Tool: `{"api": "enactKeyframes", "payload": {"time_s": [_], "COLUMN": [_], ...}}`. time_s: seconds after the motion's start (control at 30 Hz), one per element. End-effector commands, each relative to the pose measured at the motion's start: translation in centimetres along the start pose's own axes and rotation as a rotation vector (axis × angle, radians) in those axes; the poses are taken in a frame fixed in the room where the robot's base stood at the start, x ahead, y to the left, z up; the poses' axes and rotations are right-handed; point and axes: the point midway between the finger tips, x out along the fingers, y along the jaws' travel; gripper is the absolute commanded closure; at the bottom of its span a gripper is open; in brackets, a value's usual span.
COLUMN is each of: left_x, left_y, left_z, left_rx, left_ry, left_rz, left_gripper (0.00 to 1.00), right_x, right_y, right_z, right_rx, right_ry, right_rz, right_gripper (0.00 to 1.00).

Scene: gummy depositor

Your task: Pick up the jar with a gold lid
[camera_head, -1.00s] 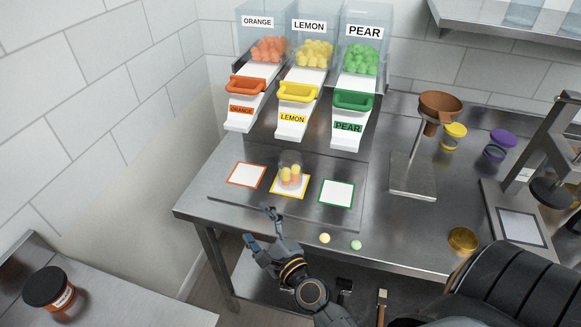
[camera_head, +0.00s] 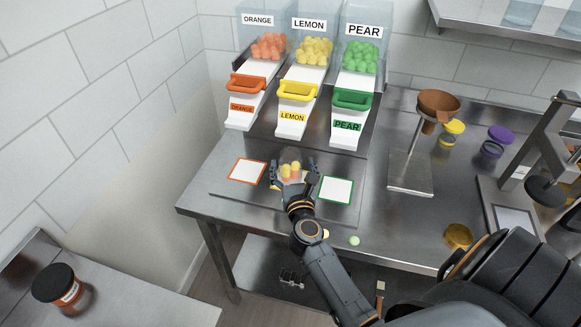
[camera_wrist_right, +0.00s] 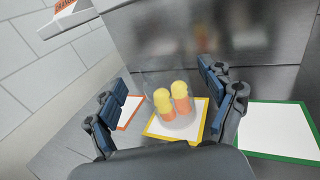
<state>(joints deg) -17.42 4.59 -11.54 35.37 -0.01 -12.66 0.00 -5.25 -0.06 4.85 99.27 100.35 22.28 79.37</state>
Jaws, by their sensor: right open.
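A clear jar (camera_head: 291,160) with yellow and orange gummies stands on the yellow-bordered card (camera_wrist_right: 157,132); no lid shows on it. My right gripper (camera_head: 293,178) is open, with its fingers on either side of this jar. In the right wrist view, the jar (camera_wrist_right: 172,103) is upright between the spread blue-padded fingers, with space on both sides. A round gold lid (camera_head: 458,236) is at the right front of the steel table; I cannot tell whether a jar is under it. My left gripper is not in view.
Orange-bordered (camera_head: 247,171) and green-bordered (camera_head: 336,189) cards flank the jar. Dispenser chutes (camera_head: 294,119) rise behind it. A funnel stand (camera_head: 410,170), a yellow-lidded container (camera_head: 452,130) and a purple-lidded one (camera_head: 497,142) are at right. A green gummy (camera_head: 354,240) lies near the front edge.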

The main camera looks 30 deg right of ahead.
Motion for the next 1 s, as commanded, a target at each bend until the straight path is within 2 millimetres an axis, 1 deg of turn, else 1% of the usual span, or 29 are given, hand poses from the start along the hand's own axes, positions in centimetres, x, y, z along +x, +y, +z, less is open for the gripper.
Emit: {"api": "enactKeyframes", "payload": {"time_s": [0.07,0.2,0.33,0.43,0.67,0.7,0.77,0.8,0.97,1.0], "left_x": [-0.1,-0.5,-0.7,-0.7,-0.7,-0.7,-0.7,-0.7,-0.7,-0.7], "left_y": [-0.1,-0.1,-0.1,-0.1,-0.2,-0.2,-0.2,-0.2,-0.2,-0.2], "left_z": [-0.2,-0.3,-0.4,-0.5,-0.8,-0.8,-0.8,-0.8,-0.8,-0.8], "left_rx": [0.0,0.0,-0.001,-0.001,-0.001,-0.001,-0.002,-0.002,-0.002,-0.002], "left_ry": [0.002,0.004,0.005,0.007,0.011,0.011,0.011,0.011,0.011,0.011], "left_rz": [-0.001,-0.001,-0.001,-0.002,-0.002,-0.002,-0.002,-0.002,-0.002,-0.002], "left_gripper": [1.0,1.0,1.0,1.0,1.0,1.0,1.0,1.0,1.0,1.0], "right_x": [0.7,2.8,4.5,5.1,5.2,5.2,5.2,5.2,5.2,5.2], "right_y": [0.0,0.0,0.0,0.0,0.0,0.0,0.0,0.0,0.0,0.0], "right_z": [0.0,-0.2,-0.4,-0.4,-0.5,-0.5,-0.5,-0.5,-0.5,-0.5], "right_rx": [-0.002,-0.004,-0.003,-0.002,-0.002,-0.002,-0.002,-0.002,-0.002,-0.002], "right_ry": [-0.001,-0.002,-0.001,0.0,0.0,0.0,0.0,0.0,0.0,0.0], "right_rz": [0.0,0.001,0.002,0.001,0.001,0.001,0.001,0.001,0.001,0.001], "right_gripper": [0.18,0.18,0.18,0.18,0.18,0.26,0.38,0.46,0.79,0.87]}}
